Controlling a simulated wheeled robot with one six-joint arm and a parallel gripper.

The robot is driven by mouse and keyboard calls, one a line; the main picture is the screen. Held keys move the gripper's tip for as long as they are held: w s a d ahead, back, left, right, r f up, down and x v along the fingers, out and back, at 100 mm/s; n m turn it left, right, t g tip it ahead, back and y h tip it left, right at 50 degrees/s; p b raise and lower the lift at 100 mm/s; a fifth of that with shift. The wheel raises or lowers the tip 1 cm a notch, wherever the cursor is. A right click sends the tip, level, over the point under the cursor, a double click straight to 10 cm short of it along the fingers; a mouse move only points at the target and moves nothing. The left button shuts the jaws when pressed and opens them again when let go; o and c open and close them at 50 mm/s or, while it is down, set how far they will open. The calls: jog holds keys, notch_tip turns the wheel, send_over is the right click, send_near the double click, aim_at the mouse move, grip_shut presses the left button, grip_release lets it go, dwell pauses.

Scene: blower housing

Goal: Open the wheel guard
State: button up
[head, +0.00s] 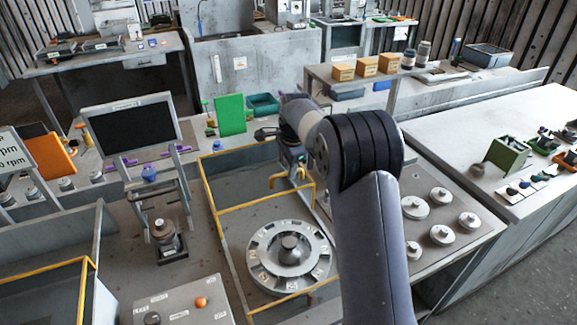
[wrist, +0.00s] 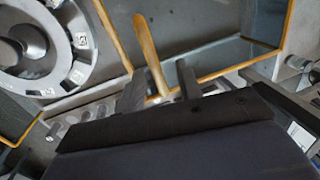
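The wheel guard is a clear panel box edged with yellow bars (head: 228,209), standing around the grey wheel (head: 262,266). The wheel has marked blocks around its rim and a knob in the middle. It also shows at the upper left of the wrist view (wrist: 78,75). A yellow handle (head: 277,178) stands at the guard's far upper edge. In the wrist view, the yellow handle (wrist: 148,48) reaches down between my gripper's (wrist: 160,88) two dark fingers. The fingers are apart, with a visible gap on the right of the handle. My arm hides the guard's right side in the head view.
A control box (head: 184,303) with an orange button stands at the front left. A dark screen (head: 132,130) stands left of the guard. Several round weights (head: 441,235) lie on the bench right of my arm. A green panel (head: 230,114) stands behind the guard.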

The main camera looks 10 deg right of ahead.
notch_tip(320, 180, up, 10)
jog(key=s+b, duration=0.1)
jog(key=s, duration=0.1)
jog(key=shift+d, duration=0.3)
jog(key=f, duration=0.3)
jog(key=w+f, duration=0.1)
jog(key=f, duration=0.3)
jog(key=f+p, duration=0.1)
jog(key=f, duration=0.2)
jog(key=shift+w+a+f, duration=0.3)
jog(key=shift+w+f, duration=0.1)
jog(key=shift+s+d, duration=0.1)
jog(key=shift+s, duration=0.1)
jog(key=shift+s+d+r, duration=0.1)
jog(key=shift+s, duration=0.35)
